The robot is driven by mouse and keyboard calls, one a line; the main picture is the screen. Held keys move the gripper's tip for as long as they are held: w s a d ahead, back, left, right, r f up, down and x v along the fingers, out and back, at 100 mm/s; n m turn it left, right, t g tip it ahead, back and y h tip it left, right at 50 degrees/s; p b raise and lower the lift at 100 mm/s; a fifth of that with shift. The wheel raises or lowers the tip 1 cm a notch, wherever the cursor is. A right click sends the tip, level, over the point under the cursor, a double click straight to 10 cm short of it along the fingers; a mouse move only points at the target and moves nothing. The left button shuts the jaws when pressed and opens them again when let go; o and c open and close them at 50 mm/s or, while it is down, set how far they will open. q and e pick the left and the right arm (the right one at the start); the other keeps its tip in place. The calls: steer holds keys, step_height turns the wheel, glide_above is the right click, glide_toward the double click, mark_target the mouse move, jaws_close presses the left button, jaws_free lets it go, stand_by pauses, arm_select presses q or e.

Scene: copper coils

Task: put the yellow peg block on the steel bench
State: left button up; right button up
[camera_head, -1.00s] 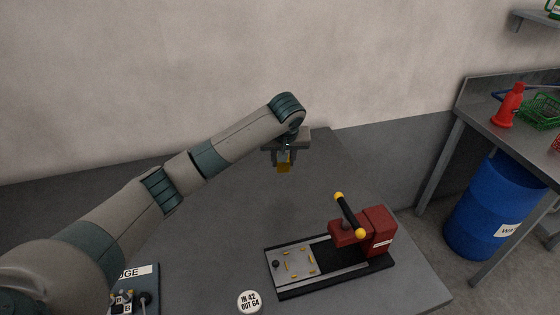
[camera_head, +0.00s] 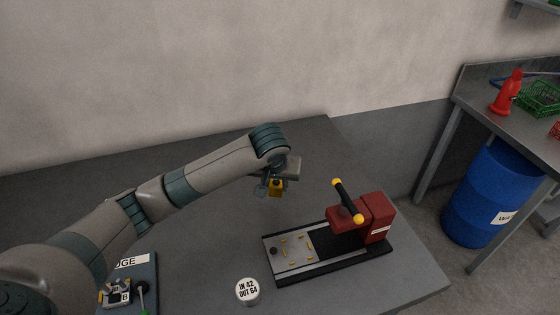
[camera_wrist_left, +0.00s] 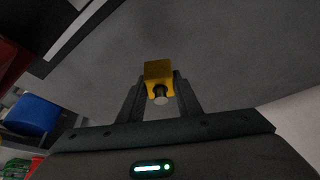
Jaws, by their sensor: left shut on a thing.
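The yellow peg block (camera_head: 277,187) is held at the tips of my left gripper (camera_head: 271,187), above the dark grey table. My right gripper is not in view.
A red press (camera_head: 375,218) with a black, yellow-tipped lever stands on the table, right of my gripper. A white round label piece (camera_head: 248,290) is at the front. A blue barrel (camera_head: 485,195) stands below.

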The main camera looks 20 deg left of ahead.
arm_select(q)
steer(key=s, duration=0.4)
steer(key=s+d+f+m, duration=0.1)
steer(key=s, duration=0.3)
steer(key=s+d+f+m+h+b, duration=0.1)
steer(key=s, duration=0.3)
steer(key=shift+s+f, duration=0.1)
steer(key=shift+f, duration=0.05)
